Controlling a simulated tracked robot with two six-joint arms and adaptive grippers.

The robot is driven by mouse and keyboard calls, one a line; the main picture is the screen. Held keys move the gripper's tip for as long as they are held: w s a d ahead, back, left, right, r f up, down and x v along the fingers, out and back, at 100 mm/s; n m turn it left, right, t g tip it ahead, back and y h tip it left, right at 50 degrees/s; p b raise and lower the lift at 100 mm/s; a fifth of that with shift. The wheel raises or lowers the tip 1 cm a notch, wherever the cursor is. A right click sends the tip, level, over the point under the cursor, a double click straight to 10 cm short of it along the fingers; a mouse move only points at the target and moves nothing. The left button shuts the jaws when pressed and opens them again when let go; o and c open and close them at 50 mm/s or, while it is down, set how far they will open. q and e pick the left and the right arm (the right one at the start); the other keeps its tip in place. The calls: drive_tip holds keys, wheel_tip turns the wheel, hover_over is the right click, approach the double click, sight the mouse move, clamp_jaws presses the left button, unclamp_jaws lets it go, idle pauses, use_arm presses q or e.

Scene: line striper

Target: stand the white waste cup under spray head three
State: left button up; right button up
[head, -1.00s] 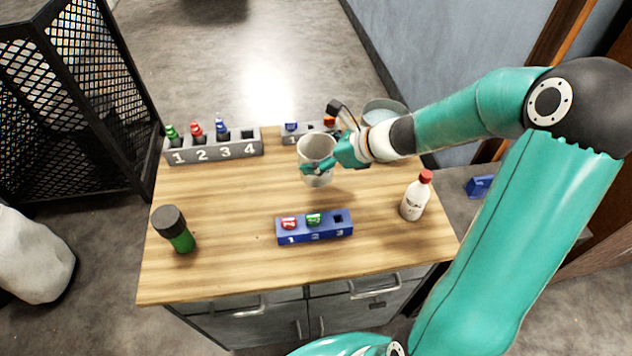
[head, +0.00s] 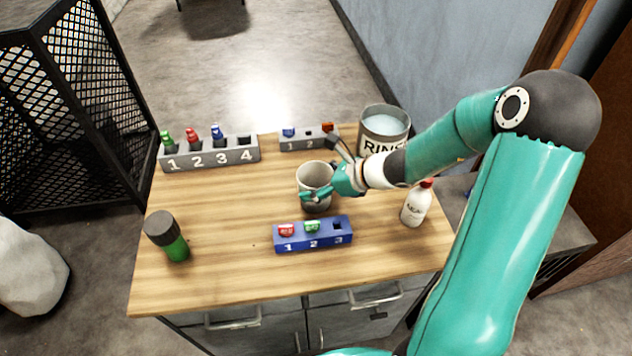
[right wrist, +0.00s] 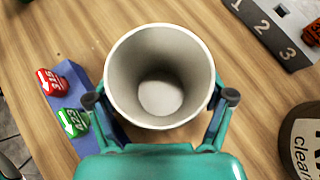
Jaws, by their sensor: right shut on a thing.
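The white cup (head: 312,171) is upright just behind the blue holder (head: 312,241), near the middle of the table. My right gripper (head: 318,194) is shut on it, with a finger on each side. The right wrist view looks down into the cup (right wrist: 160,90), which looks empty. I cannot tell whether its base touches the table. The blue holder is numbered 1, 2, 3: a red spray head (head: 286,230) sits at 1, a green spray head (head: 312,226) at 2, and slot 3 is an open dark hole. My left gripper is not in view.
A grey rack (head: 209,156) numbered 1 to 4 stands at the back left, a smaller grey rack (head: 300,143) at the back middle. A rinse bucket (head: 384,130) is at the back right. A white bottle (head: 415,206) stands right, a green bottle (head: 170,238) left. The left-centre tabletop is clear.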

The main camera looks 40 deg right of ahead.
drive_tip(key=o, duration=1.1)
drive_tip(key=shift+o, duration=0.2)
